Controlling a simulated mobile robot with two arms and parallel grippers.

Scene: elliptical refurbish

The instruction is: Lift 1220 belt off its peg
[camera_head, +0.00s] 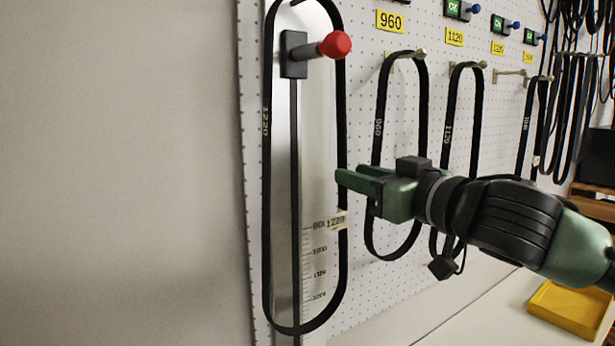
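The 1220 belt (267,160) is a long black loop at the left of the board, in front of a metal measuring scale. Its top is cut off by the picture's upper edge, so its upper support is not clear. It bears a 1220 print on its left strand and a pale 1220 tag (336,222) on its right strand. My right gripper (348,172) comes in from the right, its fingers apart. One fingertip overlaps the belt's right strand in the picture; I cannot tell whether it touches. My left gripper is out of view.
A red-tipped peg (335,44) on a black block sticks out inside the loop. The 960 belt (378,130) and 1120 belt (449,130) hang to the right, behind my arm. An empty peg (510,72) is farther right. A yellow tray (568,309) lies lower right.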

